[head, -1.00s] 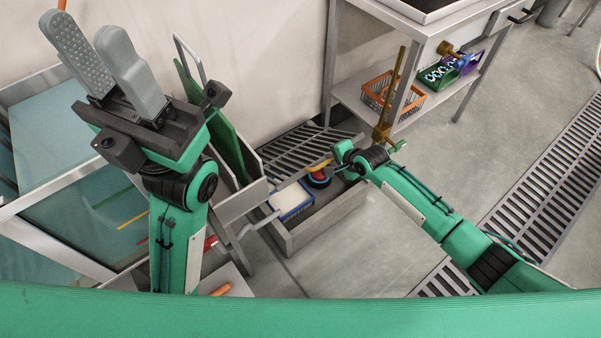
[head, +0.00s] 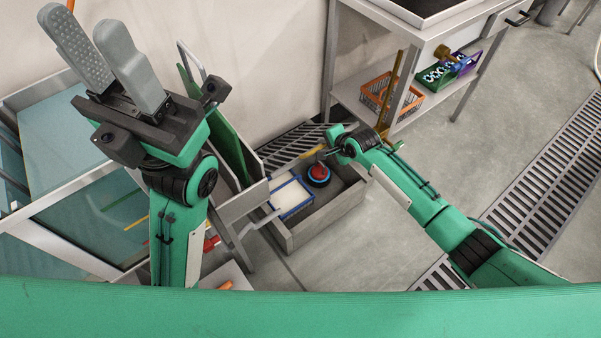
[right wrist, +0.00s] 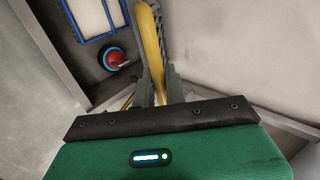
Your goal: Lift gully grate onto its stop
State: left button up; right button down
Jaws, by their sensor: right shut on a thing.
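The gully grate (head: 283,147) is a dark slatted panel at the back of a grey box-like gully (head: 325,220) on the floor by the wall. It is tilted up at its front, with the gully open below it. My right gripper (head: 322,155) is at the grate's front edge. In the right wrist view a yellow handle (right wrist: 149,40) runs up from between the grey fingers, and my right gripper (right wrist: 160,92) is shut on it. The slats are mostly hidden there. My left gripper (head: 79,22) is raised at the upper left, open and empty.
In the gully are a blue-rimmed white tray (head: 291,197) and a red-and-blue round object (head: 318,175). A steel table (head: 425,30) with an orange basket (head: 385,97) stands at the back right. A floor drain (head: 545,190) runs at right. A green board (head: 222,130) leans at left.

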jog(key=shift+w+a+r+p, duration=0.45)
jog(key=shift+w+a+r, duration=0.15)
jog(key=shift+w+r, duration=0.25)
jog(key=shift+w+a+r+p, duration=0.4)
jog(key=shift+w+a+r, duration=0.2)
jog(key=shift+r, duration=0.3)
jog(key=shift+w+a+r, duration=0.1)
jog(key=shift+w+r, duration=0.05)
jog(key=shift+w, duration=0.05)
jog(key=shift+w+a+r, duration=0.7)
jog(key=shift+w+r, duration=0.1)
jog(key=shift+w, duration=0.1)
jog(key=shift+w+a+r, duration=0.7)
jog(key=shift+w+r, duration=0.1)
jog(key=shift+w, duration=0.1)
jog(key=shift+r, duration=0.1)
jog(key=shift+w+a+r+b, duration=0.2)
jog(key=shift+w+a+r, duration=0.3)
jog(key=shift+w, duration=0.15)
jog(key=shift+w+a+r+b, duration=0.2)
jog(key=shift+w+a+r, duration=0.15)
jog(key=shift+w+a, duration=0.25)
jog(key=shift+w+a+r+b, duration=0.2)
jog(key=shift+w+a+r, duration=0.25)
jog(key=shift+w, duration=0.25)
